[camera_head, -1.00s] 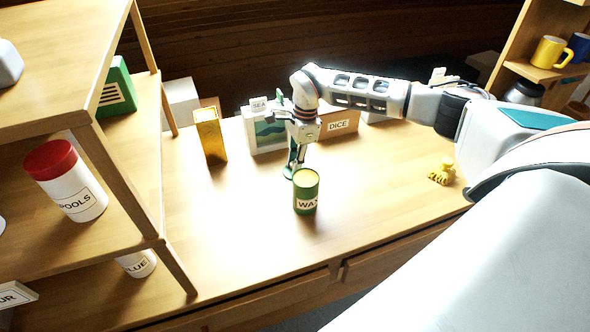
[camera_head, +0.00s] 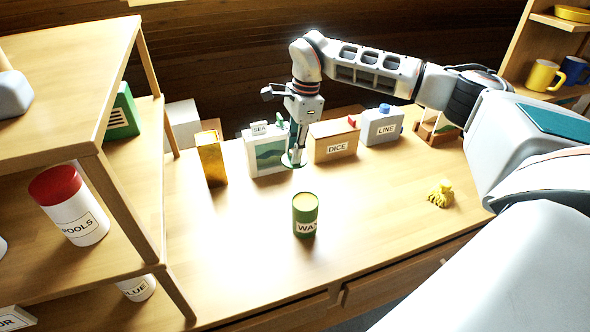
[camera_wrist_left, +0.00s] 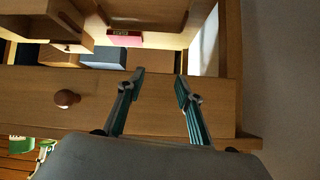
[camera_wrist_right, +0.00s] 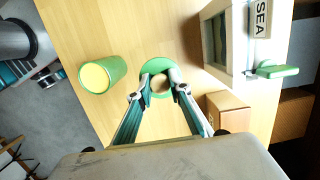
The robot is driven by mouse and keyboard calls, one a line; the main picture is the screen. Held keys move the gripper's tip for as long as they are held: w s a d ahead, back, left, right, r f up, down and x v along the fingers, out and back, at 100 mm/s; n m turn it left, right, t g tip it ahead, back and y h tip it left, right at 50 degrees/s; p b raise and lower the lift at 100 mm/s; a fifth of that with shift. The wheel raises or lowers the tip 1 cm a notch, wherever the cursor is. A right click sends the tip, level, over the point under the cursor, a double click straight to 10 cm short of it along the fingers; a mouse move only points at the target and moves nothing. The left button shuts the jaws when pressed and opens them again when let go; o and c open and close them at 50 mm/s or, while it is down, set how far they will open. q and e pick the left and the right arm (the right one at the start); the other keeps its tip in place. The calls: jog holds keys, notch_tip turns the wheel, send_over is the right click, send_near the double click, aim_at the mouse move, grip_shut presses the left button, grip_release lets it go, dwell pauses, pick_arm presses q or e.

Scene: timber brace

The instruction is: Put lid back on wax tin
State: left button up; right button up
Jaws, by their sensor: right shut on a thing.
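The green wax tin (camera_head: 305,216) stands upright on the bench, open, its yellow wax showing. It also shows in the right wrist view (camera_wrist_right: 102,74). My right gripper (camera_head: 297,152) is shut on the round green lid (camera_wrist_right: 157,66), at the lid's middle; the fingers hide part of it. The lid shows edge-on in the head view (camera_head: 293,162), above the bench, behind and slightly left of the tin, apart from it. My left gripper (camera_wrist_left: 160,82) is open and empty in the left wrist view, before a wooden drawer front; it is out of the head view.
A SEA box (camera_head: 266,154), DICE box (camera_head: 334,142) and LINE container (camera_head: 382,127) stand behind the lid. A yellow-orange box (camera_head: 211,158) is at left, near the shelf with a POOLS jar (camera_head: 70,206). A yellow lump (camera_head: 440,194) lies at right. Bench around the tin is clear.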

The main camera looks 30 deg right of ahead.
notch_tip(320, 180, up, 6)
jog(key=shift+r, duration=0.15)
jog(key=shift+a, duration=0.1)
dwell(0.4)
jog(key=s+a+f+n+g+h, duration=0.1)
jog(key=s+a+f+n, duration=0.1)
jog(key=s+a+n, duration=0.4)
jog(key=s+a+f+n+g, duration=0.1)
jog(key=s+a+f+n, duration=0.2)
jog(key=n, duration=1.1)
jog(key=s+a, duration=0.3)
jog(key=s, duration=0.1)
jog(key=shift+a+f+n+h, duration=0.15)
jog(key=shift+a+n+h, duration=0.15)
jog(key=shift+n+h, duration=0.1)
jog(key=shift+s, duration=0.1)
jog(key=shift+d, duration=0.15)
